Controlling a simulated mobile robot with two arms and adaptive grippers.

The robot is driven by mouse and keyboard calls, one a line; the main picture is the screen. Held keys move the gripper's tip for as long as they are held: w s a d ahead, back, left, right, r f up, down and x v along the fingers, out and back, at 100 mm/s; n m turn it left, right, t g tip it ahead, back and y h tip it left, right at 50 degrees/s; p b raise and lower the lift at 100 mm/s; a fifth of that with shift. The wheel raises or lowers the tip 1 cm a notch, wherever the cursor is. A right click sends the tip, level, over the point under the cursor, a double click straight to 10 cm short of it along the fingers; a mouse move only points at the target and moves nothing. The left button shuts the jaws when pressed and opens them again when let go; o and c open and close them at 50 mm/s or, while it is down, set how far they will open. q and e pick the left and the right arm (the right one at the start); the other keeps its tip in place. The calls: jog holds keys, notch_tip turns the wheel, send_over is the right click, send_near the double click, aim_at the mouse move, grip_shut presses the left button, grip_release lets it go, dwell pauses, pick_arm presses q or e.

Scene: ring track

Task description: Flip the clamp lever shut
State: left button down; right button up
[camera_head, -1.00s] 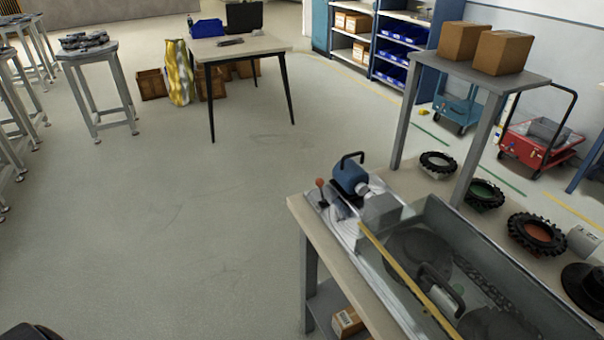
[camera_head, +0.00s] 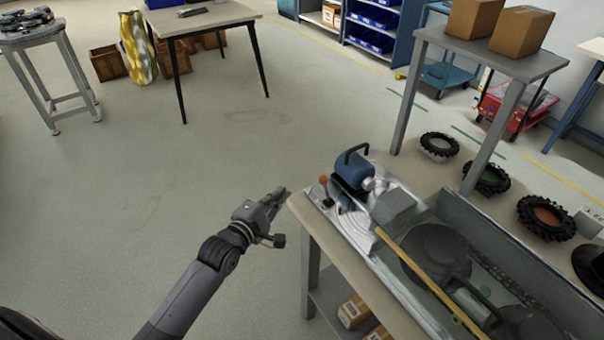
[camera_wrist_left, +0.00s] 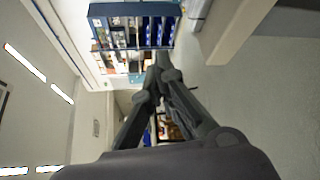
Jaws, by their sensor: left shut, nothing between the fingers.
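The clamp lever, with a red-orange knob (camera_head: 323,180), stands at the left end of the machine on the workbench in the head view. It is small there, and its exact angle is hard to tell. A blue motor unit (camera_head: 353,170) with a black handle sits just behind it. My left gripper (camera_head: 282,193) is shut and empty, left of the bench's edge and apart from the lever. In the left wrist view the fingers (camera_wrist_left: 161,62) meet at their tips, and the lever is not visible. My right gripper is not in view.
The bench edge (camera_head: 330,250) lies just right of my left gripper. A long grey trough (camera_head: 440,215) with a yellow strip runs along the bench. Black tyres (camera_head: 547,218) and a raised shelf with cardboard boxes (camera_head: 519,43) stand behind.

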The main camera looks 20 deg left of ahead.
aim_at(325, 187)
pick_arm(q)
jog(key=shift+d, duration=0.1)
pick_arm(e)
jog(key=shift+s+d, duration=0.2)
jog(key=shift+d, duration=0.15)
pick_arm(q)
jog(key=w+d, duration=0.1)
jog(key=w, duration=0.1)
jog(key=w+d+p, duration=0.1)
jog(key=w, duration=0.2)
jog(key=w+d+p, duration=0.1)
jog(key=w+d, duration=0.1)
jog(key=w, duration=0.1)
jog(key=shift+w+d+f, duration=0.1)
jog(key=shift+w+f, duration=0.05)
jog(key=shift+s+d, duration=0.25)
jog(key=shift+d, duration=0.1)
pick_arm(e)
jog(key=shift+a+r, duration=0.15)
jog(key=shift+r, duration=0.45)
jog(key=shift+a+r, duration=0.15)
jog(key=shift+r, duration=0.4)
pick_arm(q)
jog(key=shift+w, duration=0.1)
jog(key=shift+d+r+m, duration=0.15)
jog(key=shift+r+m, duration=0.05)
jog(key=shift+m, duration=0.2)
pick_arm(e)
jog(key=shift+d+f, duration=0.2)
